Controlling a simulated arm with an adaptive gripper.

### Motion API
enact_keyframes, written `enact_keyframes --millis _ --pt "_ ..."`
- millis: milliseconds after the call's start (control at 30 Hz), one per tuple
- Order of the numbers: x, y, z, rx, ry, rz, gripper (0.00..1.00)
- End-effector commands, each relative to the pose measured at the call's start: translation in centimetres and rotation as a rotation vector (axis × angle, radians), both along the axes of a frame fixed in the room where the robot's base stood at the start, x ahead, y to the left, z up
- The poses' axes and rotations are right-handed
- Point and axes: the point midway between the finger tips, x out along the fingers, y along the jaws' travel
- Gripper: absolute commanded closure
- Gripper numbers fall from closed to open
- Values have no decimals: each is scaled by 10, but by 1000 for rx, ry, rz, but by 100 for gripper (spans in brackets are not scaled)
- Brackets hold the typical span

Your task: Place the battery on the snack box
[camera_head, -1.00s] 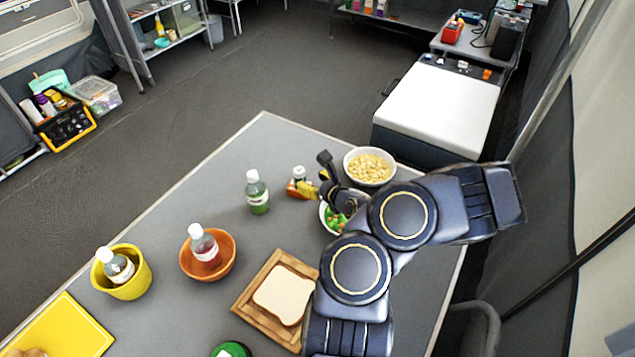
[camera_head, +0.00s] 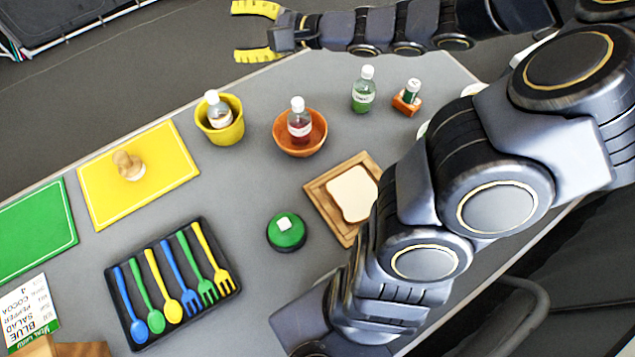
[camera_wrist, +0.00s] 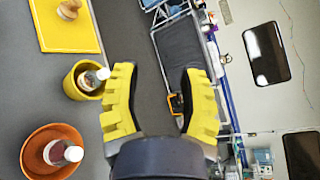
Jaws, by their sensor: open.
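A small orange-red box, which I take for the snack box (camera_head: 403,106), lies on the grey table to the right of the green bottle in the head view. A small green and white cylinder, which I take for the battery (camera_head: 412,88), stands roughly upright on top of it. My gripper (camera_head: 258,31) is open and empty at the top of the head view, beyond the table's far edge, well left of the box and apart from it. Its yellow fingers are spread in the wrist view (camera_wrist: 162,95). Neither battery nor box shows in the wrist view.
A green bottle (camera_head: 363,92), an orange bowl (camera_head: 312,143) with a bottle and a yellow pot (camera_head: 228,133) with a bottle stand nearby. Bread lies on a wooden board (camera_head: 347,237). A cutlery tray (camera_head: 127,315) and yellow board (camera_head: 100,200) are further left. My arm covers the right side.

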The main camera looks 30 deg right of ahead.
Motion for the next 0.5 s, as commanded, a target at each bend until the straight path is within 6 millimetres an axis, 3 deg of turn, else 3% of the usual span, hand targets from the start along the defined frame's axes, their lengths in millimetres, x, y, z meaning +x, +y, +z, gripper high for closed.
enact_keyframes --millis 33,100,200,267,333,400,500 --pt "-19 47 10 -114 -26 188 58" --pt "-56 97 10 -265 -39 431 58" --pt "-119 137 0 -496 -27 753 58" --pt "-157 143 -9 -644 -5 925 58" --pt "-194 135 -18 -821 34 1086 58" --pt "-223 117 -23 -987 82 1207 58" --pt "-248 87 -23 -1185 149 1304 58"
